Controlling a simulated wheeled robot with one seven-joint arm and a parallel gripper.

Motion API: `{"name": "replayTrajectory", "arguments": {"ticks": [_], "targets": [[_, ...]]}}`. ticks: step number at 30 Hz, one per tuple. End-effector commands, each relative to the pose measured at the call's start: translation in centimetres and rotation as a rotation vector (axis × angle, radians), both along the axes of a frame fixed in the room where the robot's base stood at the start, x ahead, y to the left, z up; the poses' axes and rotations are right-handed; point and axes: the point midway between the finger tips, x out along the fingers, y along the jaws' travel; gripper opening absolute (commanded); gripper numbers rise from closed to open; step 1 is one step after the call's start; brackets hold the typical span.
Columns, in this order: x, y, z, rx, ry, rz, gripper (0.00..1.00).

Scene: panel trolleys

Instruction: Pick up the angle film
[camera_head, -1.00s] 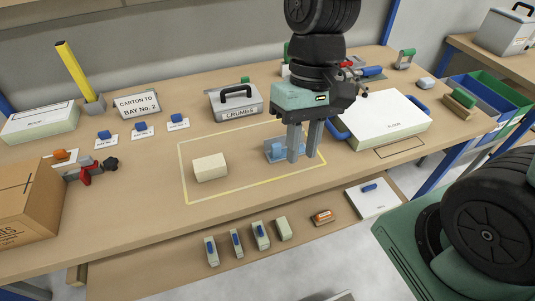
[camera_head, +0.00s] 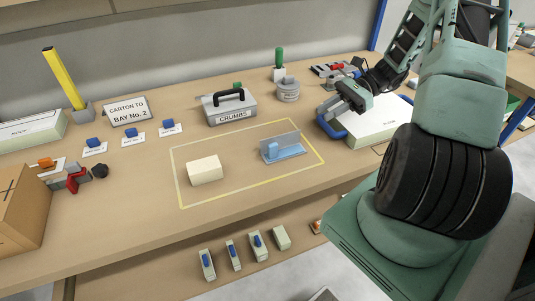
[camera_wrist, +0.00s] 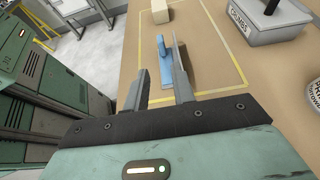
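The angle film appears to be the L-shaped piece (camera_head: 284,153) with a pale blue base, a clear grey upright sheet and a blue block on it. It stands inside the yellow outline on the bench. It also shows in the wrist view (camera_wrist: 166,68), beyond my fingers. My gripper (camera_head: 332,106) is to the right of and behind the piece, raised over the bench near the white box. In the wrist view my gripper's fingers (camera_wrist: 160,90) are apart, with nothing seen held between them.
A cream block (camera_head: 205,170) is inside the yellow outline, left of the piece. A grey CRUMBS box (camera_head: 230,109) and a round tin (camera_head: 288,91) stand behind. A white box (camera_head: 372,128) lies right. A lower shelf holds several small blocks.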

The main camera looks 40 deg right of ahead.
Motion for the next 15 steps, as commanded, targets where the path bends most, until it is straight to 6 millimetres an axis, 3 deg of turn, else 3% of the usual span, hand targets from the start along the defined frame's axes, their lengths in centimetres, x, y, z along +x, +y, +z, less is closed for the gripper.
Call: {"name": "replayTrajectory", "arguments": {"ticks": [15], "targets": [[2.3,8.5,-3.5,0.004,0.003,0.001,0.25]]}}
